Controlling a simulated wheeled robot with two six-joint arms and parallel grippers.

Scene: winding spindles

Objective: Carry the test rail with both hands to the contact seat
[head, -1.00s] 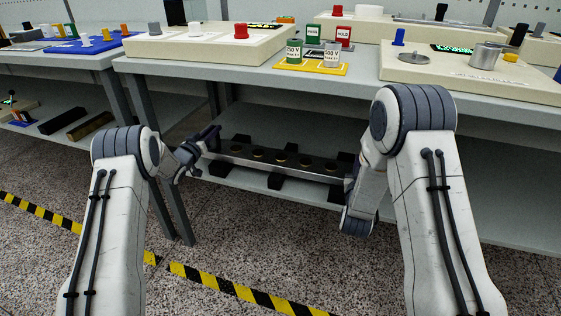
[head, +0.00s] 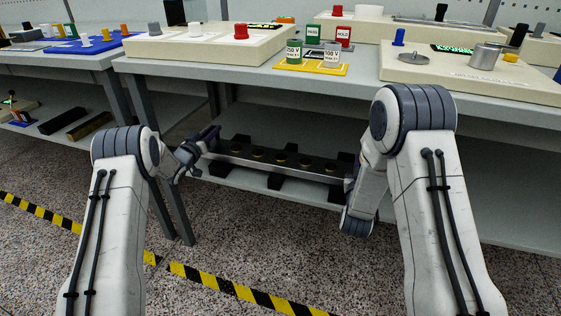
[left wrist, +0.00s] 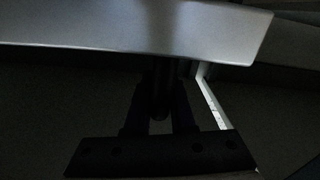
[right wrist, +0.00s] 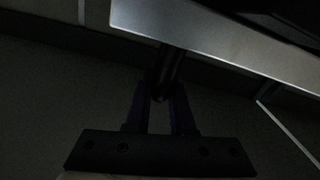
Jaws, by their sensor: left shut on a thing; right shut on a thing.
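The test rail (head: 270,163) is a long grey metal bar with several round dark-and-gold spots along its top. It lies level over black support blocks (head: 275,182) on the lower shelf; a small gap or contact beneath it cannot be told. My left gripper (head: 212,134) is at its left end. In the left wrist view the fingers (left wrist: 160,108) are shut on a dark post by the rail (left wrist: 150,25). In the right wrist view my right gripper (right wrist: 163,95) is shut on a similar post by the rail (right wrist: 215,40). My right forearm partly hides that end. I cannot identify the contact seat.
The lower shelf (head: 450,205) is bare to the right. The bench top (head: 355,85) overhangs it, with a yellow tray (head: 336,70) and a cream console (head: 480,88). Table legs (head: 173,200) stand at left. Yellow-black tape (head: 215,283) crosses the floor.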

